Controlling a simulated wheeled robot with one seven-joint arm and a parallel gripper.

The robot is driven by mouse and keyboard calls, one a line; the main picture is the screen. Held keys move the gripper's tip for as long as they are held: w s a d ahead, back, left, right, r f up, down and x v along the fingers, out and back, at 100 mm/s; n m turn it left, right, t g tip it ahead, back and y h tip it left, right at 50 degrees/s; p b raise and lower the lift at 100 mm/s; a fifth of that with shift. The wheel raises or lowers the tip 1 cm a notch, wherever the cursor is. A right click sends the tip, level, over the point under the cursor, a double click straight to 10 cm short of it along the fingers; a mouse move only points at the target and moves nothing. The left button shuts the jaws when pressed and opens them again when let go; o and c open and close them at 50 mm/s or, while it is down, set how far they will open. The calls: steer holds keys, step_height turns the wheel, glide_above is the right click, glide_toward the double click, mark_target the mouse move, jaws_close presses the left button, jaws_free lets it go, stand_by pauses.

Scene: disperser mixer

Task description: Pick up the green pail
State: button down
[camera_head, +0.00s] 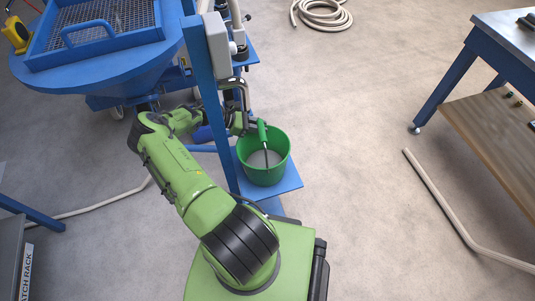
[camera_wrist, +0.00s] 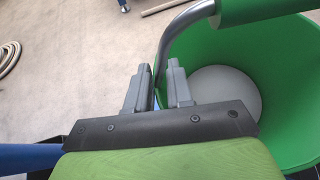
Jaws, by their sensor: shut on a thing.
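The green pail (camera_head: 264,172) stands upright on a blue platform (camera_head: 290,180) at the foot of a blue post in the head view. Its metal bail with a green grip (camera_head: 262,130) stands up over the opening. In the wrist view the pail (camera_wrist: 290,60) fills the right side, with a pale round bottom inside. My gripper (camera_wrist: 160,80) is shut on the metal bail (camera_wrist: 178,28) near the pail's rim, below the green grip (camera_wrist: 250,8). In the head view my gripper (camera_head: 243,122) is at the pail's left rim, partly hidden by the arm and post.
The blue post (camera_head: 209,95) with a grey box (camera_head: 218,42) stands close to my arm. A blue round hopper with a mesh tray (camera_head: 100,30) is at upper left. A workbench (camera_head: 490,110) is at right.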

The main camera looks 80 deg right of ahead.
steer(key=shift+w+a+f, duration=0.1)
steer(key=shift+a+f, duration=0.05)
steer(key=shift+f, duration=0.05)
step_height(320, 180, up, 10)
steer(key=p, duration=0.4)
steer(key=shift+r, duration=0.15)
